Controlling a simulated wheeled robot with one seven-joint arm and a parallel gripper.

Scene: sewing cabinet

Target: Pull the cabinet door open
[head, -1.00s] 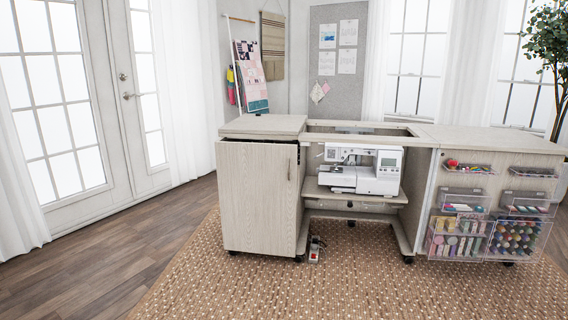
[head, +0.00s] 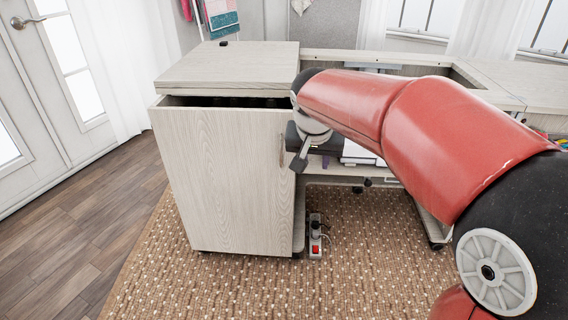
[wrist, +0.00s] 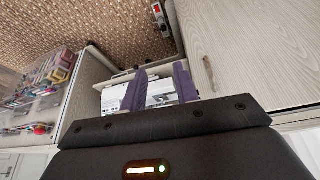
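The cabinet door (head: 215,185) is a pale wood-grain panel at the left of the head view. A dark gap shows behind its top edge, below the cabinet top (head: 232,66). Its slim vertical handle (head: 282,149) is near the right edge; in the wrist view the handle (wrist: 208,73) lies right of my fingers. My gripper (head: 300,158) is just right of the handle in the head view. In the wrist view my gripper (wrist: 160,85) has its two purple fingers apart, with nothing held between them. The fingers are apart from the handle.
The white sewing machine (wrist: 115,97) sits in the recess beyond my fingers. A power strip with a red switch (head: 315,236) stands on the woven rug (head: 250,285) by the door's lower right corner. The rug in front of the door is clear.

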